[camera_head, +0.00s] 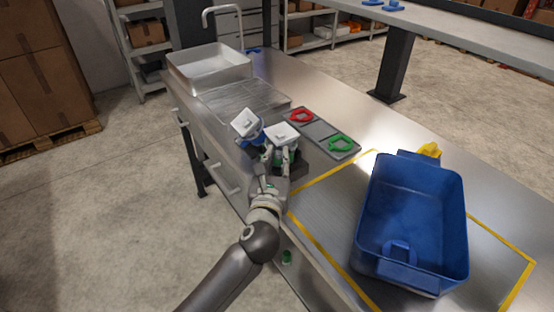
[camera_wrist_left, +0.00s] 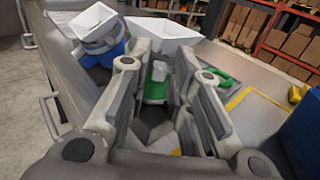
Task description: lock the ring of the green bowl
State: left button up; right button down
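The green bowl has a white square top (camera_head: 282,135) above a green band (camera_head: 291,155) and stands at the near end of the dispenser row. In the left wrist view its white top (camera_wrist_left: 160,27) is just beyond the fingers, with its green ring (camera_wrist_left: 155,92) and a small pale tab showing in the gap. My left gripper (camera_head: 278,160) is at its near side, with the fingers spread apart. Whether they touch the ring cannot be told. The fingers partly hide the ring. My right gripper is not in view.
A blue bowl with a tilted white top (camera_head: 245,122) stands close on the left. A grey tray (camera_head: 320,131) holds red (camera_head: 301,115) and green (camera_head: 340,143) pieces. A big blue bin (camera_head: 370,225) stands right, inside a yellow outline. A sink (camera_head: 210,66) is at the back.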

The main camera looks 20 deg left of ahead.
pick_arm(q)
grip_shut()
jog(key=a+m+h+p, duration=0.1)
jog(key=h+p, duration=0.1)
jog(key=a+m+h+p, duration=0.1)
jog(key=h+p, duration=0.1)
jog(key=a+m+h+p, duration=0.1)
jog(key=m+h+p, duration=0.1)
jog(key=shift+h, duration=0.3)
jog(key=shift+o, duration=2.3)
grip_release()
jog(key=shift+d, duration=0.1)
jog(key=v, duration=1.2)
jog(key=shift+r, duration=0.15)
